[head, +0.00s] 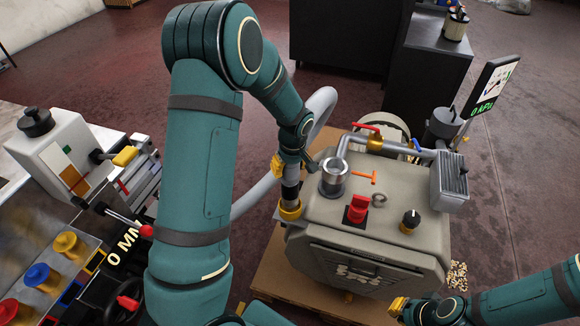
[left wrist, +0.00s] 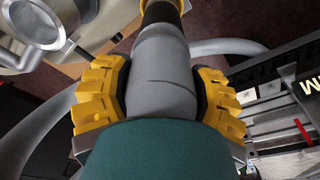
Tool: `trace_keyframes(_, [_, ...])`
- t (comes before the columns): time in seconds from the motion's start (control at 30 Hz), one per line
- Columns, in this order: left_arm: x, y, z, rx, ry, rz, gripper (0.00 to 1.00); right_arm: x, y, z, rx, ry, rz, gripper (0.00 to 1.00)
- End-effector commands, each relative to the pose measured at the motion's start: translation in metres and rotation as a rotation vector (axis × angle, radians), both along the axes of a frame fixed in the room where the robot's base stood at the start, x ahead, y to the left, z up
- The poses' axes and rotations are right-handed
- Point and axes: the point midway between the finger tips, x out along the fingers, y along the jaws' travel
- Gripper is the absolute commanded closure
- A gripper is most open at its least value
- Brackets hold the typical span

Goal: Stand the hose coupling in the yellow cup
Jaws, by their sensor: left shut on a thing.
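The hose coupling (head: 290,176) is a grey cylinder with a black band, at the end of a thick grey hose. My left gripper (head: 291,164) is shut on it, and the coupling hangs roughly upright, directly over the yellow cup (head: 290,210). Its lower end meets the cup's mouth in the head view; I cannot tell how far inside it is. In the left wrist view, yellow pads clasp both sides of the grey coupling (left wrist: 160,70), with the black band beyond. My right gripper (head: 397,306) is low at the right, apart from everything; its jaw opening is unclear.
The beige pump housing (head: 330,225) stands just right of the cup, with a metal port (head: 333,178), red switch (head: 356,209) and black knob (head: 411,219). The grey hose (head: 262,188) loops behind my left arm.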

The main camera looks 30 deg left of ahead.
Motion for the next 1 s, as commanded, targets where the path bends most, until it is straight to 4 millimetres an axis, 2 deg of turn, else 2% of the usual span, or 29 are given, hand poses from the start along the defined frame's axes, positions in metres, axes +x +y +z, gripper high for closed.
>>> trace_keyframes(0.83, [0.0005, -0.0001, -0.0044, 0.000, -0.001, 0.000, 0.84, 0.0000, 0.0000, -0.0052, 0.000, 0.000, 0.000, 1.00])
trace_keyframes(0.87, [0.0005, -0.0001, -0.0044, 0.000, -0.001, 0.000, 0.27, 0.0000, 0.0000, -0.0052, 0.000, 0.000, 0.000, 1.00])
trace_keyframes(0.93, [0.0004, 0.0000, -0.0045, 0.000, -0.001, 0.000, 0.03, 0.0000, 0.0000, -0.0052, 0.000, 0.000, 0.000, 1.00])
trace_keyframes(1.0, [0.0004, -0.0001, -0.0046, 0.000, -0.001, 0.000, 0.00, 0.0000, 0.0000, -0.0052, 0.000, 0.000, 0.000, 1.00])
